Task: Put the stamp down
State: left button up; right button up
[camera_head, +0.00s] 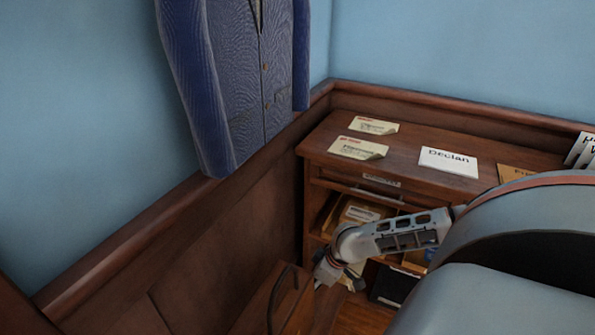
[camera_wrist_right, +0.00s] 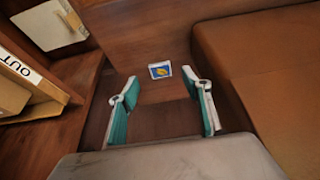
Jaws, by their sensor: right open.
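The stamp (camera_wrist_right: 160,70) is a small blue and yellow square with a white edge. In the right wrist view it lies against a brown wood surface, beyond my fingertips and between their lines. My right gripper (camera_wrist_right: 160,80) is open, with its two teal-lined fingers spread apart and nothing between them. The fingers look apart from the stamp. In the head view my right arm reaches down to the left in front of the desk, and its wrist end (camera_head: 330,268) is low beside the wood. The stamp does not show there. My left gripper is not in view.
A wood desk (camera_head: 400,180) with paper notes and a "Declan" card (camera_head: 448,162) stands in the corner. A shelf label reading "OUT" (camera_wrist_right: 20,68) is at left in the wrist view, and a brown panel (camera_wrist_right: 265,70) at right. A blue suit jacket (camera_head: 240,80) hangs on the wall.

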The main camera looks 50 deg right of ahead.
jog(key=shift+w+f, duration=0.2)
jog(key=shift+f, duration=0.15)
jog(key=b+x, duration=0.2)
jog(key=x, duration=0.1)
jog(key=shift+w+a+f, duration=0.15)
jog(key=shift+a+f, duration=0.05)
jog(key=shift+f, duration=0.15)
jog(key=shift+w+f, duration=0.2)
jog(key=shift+w+r, duration=0.15)
jog(key=shift+r, duration=0.05)
jog(key=c, duration=0.8)
pick_arm(q)
jog(key=shift+w+d+r, duration=0.35)
jog(key=shift+w+d, duration=0.05)
jog(key=shift+d, duration=0.2)
pick_arm(e)
jog(key=shift+c, duration=0.5)
